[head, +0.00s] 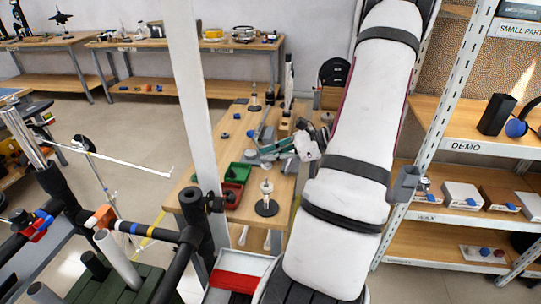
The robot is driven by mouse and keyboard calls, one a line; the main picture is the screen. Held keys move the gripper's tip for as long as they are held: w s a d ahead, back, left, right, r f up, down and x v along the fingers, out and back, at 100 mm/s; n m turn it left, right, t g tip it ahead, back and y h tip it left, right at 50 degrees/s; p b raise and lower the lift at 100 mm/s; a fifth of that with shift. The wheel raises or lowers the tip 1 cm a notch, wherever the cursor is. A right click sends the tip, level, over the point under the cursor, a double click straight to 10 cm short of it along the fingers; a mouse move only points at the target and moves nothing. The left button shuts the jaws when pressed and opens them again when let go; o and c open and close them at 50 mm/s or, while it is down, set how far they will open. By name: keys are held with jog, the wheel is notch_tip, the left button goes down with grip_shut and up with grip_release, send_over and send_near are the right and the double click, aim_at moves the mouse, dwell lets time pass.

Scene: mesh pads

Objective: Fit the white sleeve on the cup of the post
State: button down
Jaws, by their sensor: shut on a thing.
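My gripper (258,153) is small in the head view, over the middle of the wooden bench. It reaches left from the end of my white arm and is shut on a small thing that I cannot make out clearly. A post with a pale upper part (266,188) stands upright on a round black base near the bench's front edge, below my gripper in the picture. Another slim post (254,100) on a dark round base stands farther back. I cannot tell for sure which one bears the cup. I cannot clearly pick out the white sleeve.
A green bin (238,172) and a red bin (231,193) sit left of the near post. A tall dark-and-white object (288,82) stands at the bench's back. A white upright (190,90) crosses the view left of the bench. Shelves (462,149) stand at right.

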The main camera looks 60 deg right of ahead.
jog(key=shift+a+r+m+t+h+b, duration=0.2)
jog(key=shift+r+m+h+b, duration=0.05)
jog(key=shift+m+h, duration=0.3)
jog(key=shift+a+r+m+t+h+b, duration=0.25)
jog(key=shift+m+h, duration=0.2)
jog(key=shift+h, duration=0.2)
jog(key=shift+s+d+f+b, duration=0.1)
jog(key=shift+f+b, duration=2.15)
jog(key=shift+f, duration=1.5)
jog(key=c, duration=1.6)
grip_release()
jog(key=shift+o, duration=0.2)
jog(key=v, duration=1.2)
